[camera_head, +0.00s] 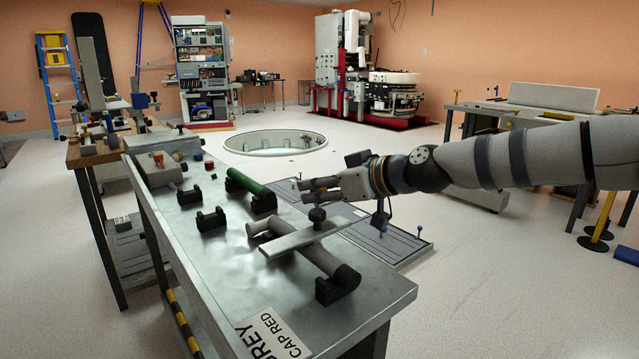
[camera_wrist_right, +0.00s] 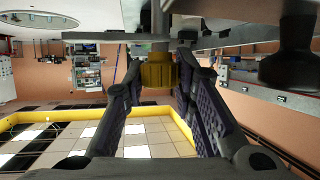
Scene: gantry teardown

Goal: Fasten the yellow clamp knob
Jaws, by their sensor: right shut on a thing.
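The yellow clamp knob (camera_wrist_right: 158,71) shows in the right wrist view, on a grey stem under a flat metal plate in that picture. My right gripper (camera_wrist_right: 160,68) has its two dark fingers on either side of the knob and is shut on it. In the head view my right gripper (camera_head: 318,190) is over the flat grey clamp bar (camera_head: 290,242), with a dark round stem piece (camera_head: 317,214) below its fingers. The bar lies across a grey pipe (camera_head: 320,255). The knob's yellow colour is not clear in the head view. My left gripper is not in view.
The pipe's near end rests in a black cradle (camera_head: 337,287) on the metal bench (camera_head: 225,275). A green cylinder (camera_head: 245,184) and black blocks (camera_head: 211,219) stand farther back. A printed label (camera_head: 275,338) lies at the near edge. Open floor surrounds the bench.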

